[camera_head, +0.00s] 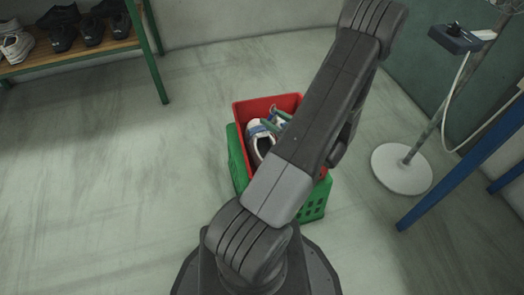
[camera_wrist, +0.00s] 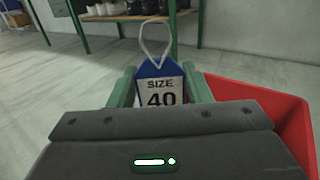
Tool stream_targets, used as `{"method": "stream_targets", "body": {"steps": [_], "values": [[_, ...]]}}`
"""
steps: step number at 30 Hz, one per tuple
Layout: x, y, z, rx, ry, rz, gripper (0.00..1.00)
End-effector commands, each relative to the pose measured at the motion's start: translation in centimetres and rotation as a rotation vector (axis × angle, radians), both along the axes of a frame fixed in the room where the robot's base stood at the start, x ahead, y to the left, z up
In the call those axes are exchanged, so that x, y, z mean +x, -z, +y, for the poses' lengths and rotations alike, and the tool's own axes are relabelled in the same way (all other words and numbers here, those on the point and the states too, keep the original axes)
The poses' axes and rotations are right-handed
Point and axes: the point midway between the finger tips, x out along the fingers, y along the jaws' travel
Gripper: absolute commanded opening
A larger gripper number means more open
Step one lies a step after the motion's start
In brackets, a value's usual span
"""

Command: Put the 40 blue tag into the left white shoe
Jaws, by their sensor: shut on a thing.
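The 40 blue tag (camera_wrist: 160,86) is upright between the green fingers of my gripper (camera_wrist: 160,75), with "SIZE 40" on its white face and a pale loop on top. I cannot tell whether the tag touches the shoe.
The red crate (camera_head: 241,115) sits in or on a green crate (camera_head: 236,160). A shelf (camera_head: 75,55) with white and black shoes stands at the upper left. A stand with a round white base (camera_head: 401,170) and a blue post (camera_head: 455,165) are at the right. The left floor is clear.

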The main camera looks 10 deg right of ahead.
Motion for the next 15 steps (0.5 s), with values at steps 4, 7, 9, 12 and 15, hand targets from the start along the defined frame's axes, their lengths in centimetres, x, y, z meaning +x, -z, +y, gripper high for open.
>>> {"method": "stream_targets", "body": {"steps": [4,7,9,12,15], "values": [[0.0,1.0,0.0,0.001,0.000,0.001,0.23],[0.0,2.0,0.0,0.001,0.000,0.001,0.23],[0.0,2.8,0.0,0.001,0.000,0.001,0.23],[0.0,4.1,0.0,0.001,0.000,0.001,0.23],[0.0,5.2,0.0,0.001,0.001,0.001,0.23]]}}
